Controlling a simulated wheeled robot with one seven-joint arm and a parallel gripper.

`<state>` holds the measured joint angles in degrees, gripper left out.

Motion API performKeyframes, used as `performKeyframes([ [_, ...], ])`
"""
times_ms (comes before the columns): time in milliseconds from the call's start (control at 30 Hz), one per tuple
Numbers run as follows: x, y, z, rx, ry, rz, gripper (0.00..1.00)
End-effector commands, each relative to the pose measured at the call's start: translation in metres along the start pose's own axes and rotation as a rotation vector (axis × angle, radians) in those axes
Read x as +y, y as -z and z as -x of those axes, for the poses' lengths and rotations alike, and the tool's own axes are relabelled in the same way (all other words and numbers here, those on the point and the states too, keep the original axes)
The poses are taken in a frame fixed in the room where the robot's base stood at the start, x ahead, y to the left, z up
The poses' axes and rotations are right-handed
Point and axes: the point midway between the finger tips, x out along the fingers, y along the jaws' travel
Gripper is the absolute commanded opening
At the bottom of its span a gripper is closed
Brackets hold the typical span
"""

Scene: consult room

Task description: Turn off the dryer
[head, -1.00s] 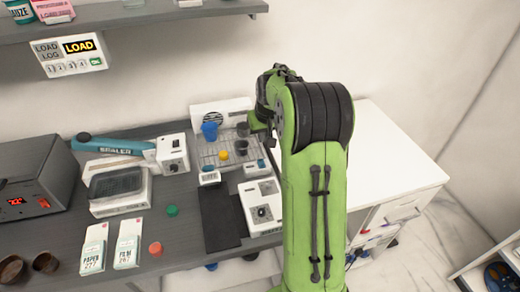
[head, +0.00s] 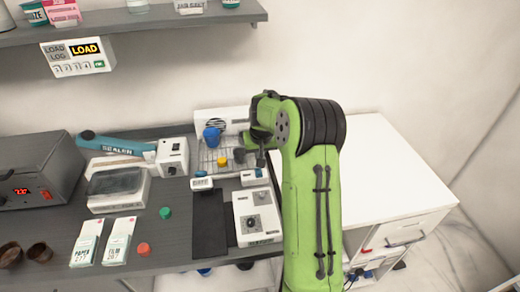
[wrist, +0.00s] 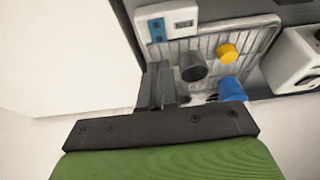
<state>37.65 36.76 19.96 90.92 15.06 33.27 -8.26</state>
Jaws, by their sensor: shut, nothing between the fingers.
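The dryer, as far as I can tell, is the white unit with a round fan grille (head: 222,117) at the back of the counter, with a wire rack in front. A small white box with a blue switch (head: 254,178) stands at the rack's front right corner. In the wrist view this box (wrist: 167,26) shows its blue switch and a small dark display; the switch setting is too small to tell. My gripper (wrist: 162,88) is shut and empty, over the rack edge beside a dark cup (wrist: 193,67). It looks apart from the switch box. My arm hides part of the dryer's right side.
A blue cup (head: 211,136) and a yellow cup (head: 222,162) stand on the rack. A white box with a dial (head: 258,217) and a black mat (head: 210,225) lie in front. A sealer (head: 118,146) is left. The white cabinet top (head: 385,175) is clear.

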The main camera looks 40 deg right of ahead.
Motion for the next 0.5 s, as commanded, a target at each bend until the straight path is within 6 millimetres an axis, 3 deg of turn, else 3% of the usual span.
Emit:
performKeyframes([
  [233,0.000,-0.005,-0.052,-0.004,0.001,0.000,0.00],
  [500,0.000,-0.008,-0.072,0.001,0.000,0.000,0.00],
])
